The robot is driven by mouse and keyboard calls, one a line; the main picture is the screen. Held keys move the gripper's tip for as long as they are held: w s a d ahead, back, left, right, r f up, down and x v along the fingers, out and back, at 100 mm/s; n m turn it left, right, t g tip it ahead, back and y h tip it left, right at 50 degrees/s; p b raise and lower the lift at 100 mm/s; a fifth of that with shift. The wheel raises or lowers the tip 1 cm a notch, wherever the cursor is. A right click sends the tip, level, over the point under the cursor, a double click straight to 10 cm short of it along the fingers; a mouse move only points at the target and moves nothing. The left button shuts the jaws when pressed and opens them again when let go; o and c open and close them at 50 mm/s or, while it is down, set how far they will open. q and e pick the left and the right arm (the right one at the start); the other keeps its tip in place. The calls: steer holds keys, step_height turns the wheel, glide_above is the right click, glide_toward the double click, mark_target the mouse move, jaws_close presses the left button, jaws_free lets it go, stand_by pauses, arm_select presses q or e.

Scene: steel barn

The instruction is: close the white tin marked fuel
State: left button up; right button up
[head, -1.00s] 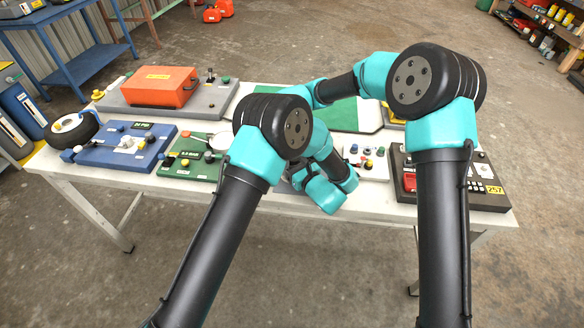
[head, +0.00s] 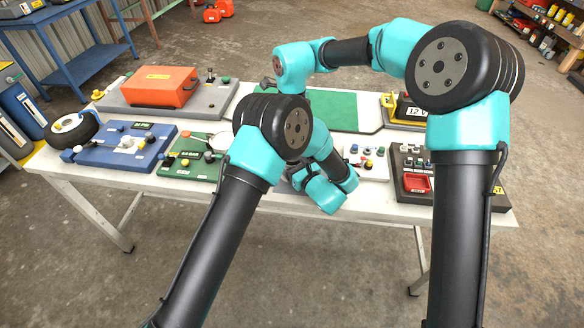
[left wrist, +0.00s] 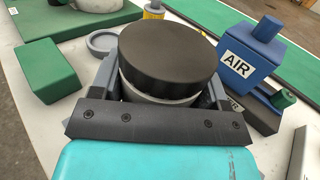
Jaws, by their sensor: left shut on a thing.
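In the left wrist view a whitish round tin (left wrist: 142,88) stands under a wide black round lid (left wrist: 166,52). No fuel label shows, and I cannot tell whether the lid is fully seated. My left gripper (left wrist: 160,84) is shut on the tin, one grey finger on each side below the lid. My right gripper (head: 267,84) is partly visible at the back of the table behind my left arm's joint, apart from the tin as far as I can see. Its fingers are too small and hidden to read.
A blue block marked AIR (left wrist: 240,58) stands close right of the tin. A green block (left wrist: 45,70) and a grey round dish (left wrist: 101,43) are at left. An orange case (head: 160,87), a blue panel (head: 105,156) and a 12 V box (head: 418,112) crowd the table.

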arm_select(q)
steer(key=o, duration=1.8)
steer(key=v, duration=1.7)
steer(key=shift+s+d, duration=0.15)
